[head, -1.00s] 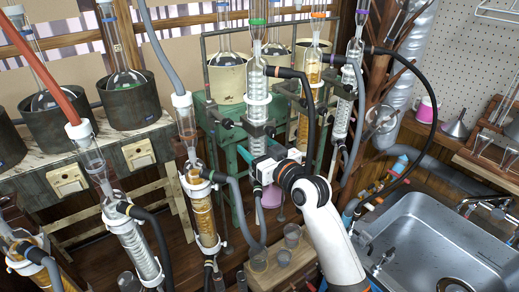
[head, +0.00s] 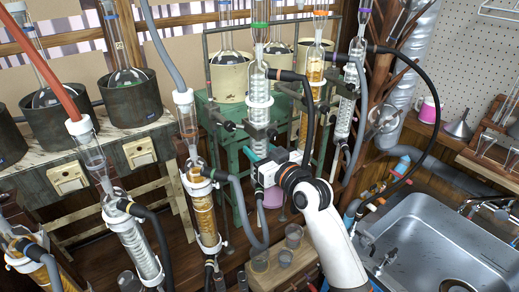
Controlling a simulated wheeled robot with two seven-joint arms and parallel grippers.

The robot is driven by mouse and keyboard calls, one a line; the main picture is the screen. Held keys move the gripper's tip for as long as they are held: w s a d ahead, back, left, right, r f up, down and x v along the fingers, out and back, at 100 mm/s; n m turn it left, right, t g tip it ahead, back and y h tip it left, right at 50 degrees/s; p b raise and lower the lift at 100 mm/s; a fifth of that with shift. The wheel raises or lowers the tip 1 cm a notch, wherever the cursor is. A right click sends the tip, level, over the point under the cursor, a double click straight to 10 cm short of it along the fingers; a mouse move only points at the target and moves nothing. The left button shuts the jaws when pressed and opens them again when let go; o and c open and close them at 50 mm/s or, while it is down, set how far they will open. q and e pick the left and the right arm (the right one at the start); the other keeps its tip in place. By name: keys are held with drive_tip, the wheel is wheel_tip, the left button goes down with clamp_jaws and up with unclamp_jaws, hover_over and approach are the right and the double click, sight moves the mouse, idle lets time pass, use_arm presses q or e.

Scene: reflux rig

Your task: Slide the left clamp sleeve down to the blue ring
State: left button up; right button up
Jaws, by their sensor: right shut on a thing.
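My right gripper (head: 257,170) is at the lower part of the green-collared glass condenser (head: 259,85), in the middle of the view. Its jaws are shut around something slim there. I take this for the left clamp sleeve, but the gripper body and wrist cover most of it. A teal piece shows at the jaws' left side. I cannot make out the blue ring. My left gripper is not in view.
The orange-collared column (head: 315,70) and another condenser (head: 348,95) stand close on the right, with black hoses hanging between them. A grey hose (head: 240,215) loops at the left. Small beakers (head: 285,257) stand below. A sink (head: 425,240) is at the right.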

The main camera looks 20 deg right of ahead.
drive_tip(key=shift+f+b, duration=2.1)
drive_tip(key=shift+f, duration=1.4)
drive_tip(key=o, duration=1.2)
drive_tip(key=shift+o, duration=0.2)
drive_tip(key=b+v, duration=0.2)
drive_tip(key=v, duration=1)
drive_tip(key=w+d+f+m+g+h, duration=0.1)
drive_tip(key=d+f+g+h, duration=0.1)
drive_tip(key=f, duration=0.9)
drive_tip(key=w+d+f+m+g+h, duration=0.1)
drive_tip(key=f+g, duration=0.1)
drive_tip(key=f, duration=0.9)
drive_tip(key=s+d+f+m+g+h, duration=0.1)
drive_tip(key=s+f+g, duration=0.15)
drive_tip(key=f, duration=0.65)
drive_tip(key=s+d+f+g+h, duration=0.1)
drive_tip(key=s+f, duration=0.3)
drive_tip(key=f, duration=0.5)
drive_tip(key=s+f+g, duration=0.4)
drive_tip(key=s+f, duration=1.4)
drive_tip(key=s+f+g, duration=0.2)
drive_tip(key=s+f, duration=0.1)
drive_tip(key=s, duration=0.7)
drive_tip(key=s+a+f+n+g+h, duration=0.1)
drive_tip(key=s+f, duration=0.3)
drive_tip(key=s, duration=0.7)
drive_tip(key=shift+s+a+f+g, duration=0.15)
drive_tip(key=shift+s+f+g, duration=0.15)
drive_tip(key=shift+g, duration=0.45)
